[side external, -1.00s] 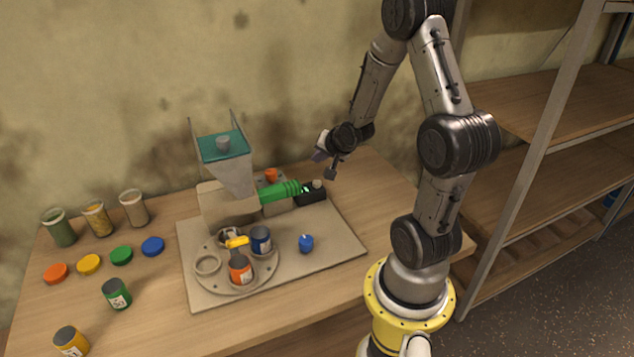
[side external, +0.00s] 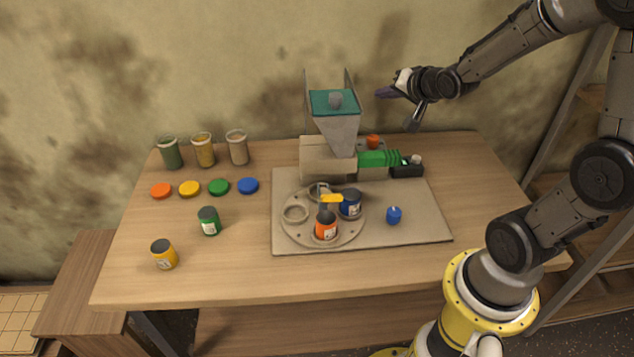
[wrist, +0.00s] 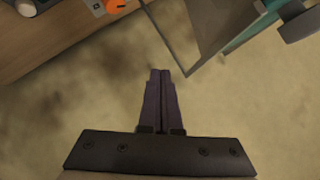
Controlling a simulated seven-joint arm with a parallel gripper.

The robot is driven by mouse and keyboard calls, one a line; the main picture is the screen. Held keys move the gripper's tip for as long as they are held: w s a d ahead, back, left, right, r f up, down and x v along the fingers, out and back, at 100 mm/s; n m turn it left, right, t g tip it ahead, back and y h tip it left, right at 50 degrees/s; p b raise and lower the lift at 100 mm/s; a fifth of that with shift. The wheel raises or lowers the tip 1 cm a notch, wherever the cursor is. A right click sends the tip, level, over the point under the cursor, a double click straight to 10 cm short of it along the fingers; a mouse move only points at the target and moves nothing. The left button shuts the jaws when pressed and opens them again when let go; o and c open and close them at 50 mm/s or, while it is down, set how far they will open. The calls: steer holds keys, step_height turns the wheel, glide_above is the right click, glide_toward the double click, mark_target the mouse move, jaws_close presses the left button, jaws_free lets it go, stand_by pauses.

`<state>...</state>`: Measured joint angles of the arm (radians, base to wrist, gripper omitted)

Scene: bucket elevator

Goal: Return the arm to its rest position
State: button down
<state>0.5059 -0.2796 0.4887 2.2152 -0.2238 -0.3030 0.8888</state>
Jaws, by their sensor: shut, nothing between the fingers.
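My gripper (side external: 382,92) is raised above the back of the table, to the right of the hopper and in front of the stained wall. In the wrist view its two dark fingers (wrist: 160,75) lie together with nothing between them. My arm reaches in from the upper right of the side view. The machine's teal-topped hopper (side external: 340,128) stands left of and lower than the gripper, apart from it.
Below are a green motor (side external: 376,160), a baseplate (side external: 420,225), a round turntable (side external: 300,233) with orange (side external: 326,228) and blue (side external: 350,208) jars, and a small blue item (side external: 393,215). Jars and lids stand at left. The table's right side is clear.

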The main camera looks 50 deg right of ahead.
steer(key=s+a+r+n+y, duration=0.2)
steer(key=s+a+r+n, duration=0.15)
steer(key=a+r, duration=0.55)
steer(key=s+a+f+n+g+y, duration=0.1)
steer(key=s+a+f+n+g, duration=0.1)
steer(key=s+a+n, duration=0.3)
steer(key=s+a+f+n+g+y, duration=0.1)
steer(key=s+a+f+n+g, duration=0.2)
steer(key=s, duration=0.9)
steer(key=shift+a+f+n+y, duration=0.25)
steer(key=shift+a+n+y, duration=0.15)
steer(key=shift+a+n, duration=0.5)
